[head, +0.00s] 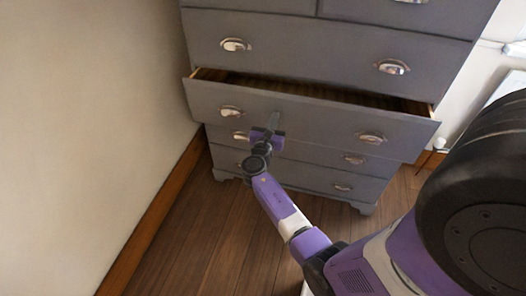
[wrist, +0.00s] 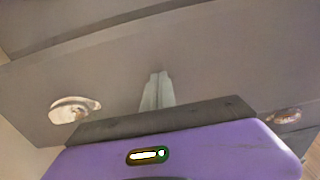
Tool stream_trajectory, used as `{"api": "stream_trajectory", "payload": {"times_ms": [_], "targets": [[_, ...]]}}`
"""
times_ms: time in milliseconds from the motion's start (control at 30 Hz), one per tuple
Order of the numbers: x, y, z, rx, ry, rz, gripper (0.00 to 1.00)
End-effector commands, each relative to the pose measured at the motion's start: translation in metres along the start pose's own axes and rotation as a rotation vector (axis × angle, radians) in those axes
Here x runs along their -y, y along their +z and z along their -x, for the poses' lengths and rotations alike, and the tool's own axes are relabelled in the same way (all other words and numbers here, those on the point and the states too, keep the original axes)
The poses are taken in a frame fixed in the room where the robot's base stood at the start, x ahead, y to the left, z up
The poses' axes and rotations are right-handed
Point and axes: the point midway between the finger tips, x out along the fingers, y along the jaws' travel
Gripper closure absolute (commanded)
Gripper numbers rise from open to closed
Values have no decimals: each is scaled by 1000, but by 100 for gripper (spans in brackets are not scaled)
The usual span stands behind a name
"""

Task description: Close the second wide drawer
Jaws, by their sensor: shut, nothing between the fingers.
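The second wide drawer (head: 310,118) of a grey dresser is partly open in the head view, its dark inside showing above its front. It has two silver cup handles, a left one (head: 231,112) and a right one (head: 371,138). My gripper (head: 273,119) is shut and empty, with its fingers in front of the drawer face between the handles. In the wrist view the closed fingers (wrist: 157,90) point at the grey drawer front (wrist: 205,70), with a handle (wrist: 72,109) to the left. I cannot tell whether the fingertips touch the front.
The drawer above (head: 310,50) and the lower drawers (head: 325,178) look closed. A beige wall (head: 90,110) with a wooden baseboard (head: 155,215) stands close on the left. Bare wooden floor (head: 215,240) lies before the dresser.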

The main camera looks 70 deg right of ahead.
Motion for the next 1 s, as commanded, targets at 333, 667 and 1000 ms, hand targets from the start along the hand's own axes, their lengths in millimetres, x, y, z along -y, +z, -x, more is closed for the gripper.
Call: {"api": "stream_trajectory", "payload": {"times_ms": [333, 667, 1000], "targets": [[1, -2, -73, 1, -3, -2, 100], [0, -1, -97, -1, -1, 0, 100], [1, 1, -100, 0, -2, -3, 100]]}}
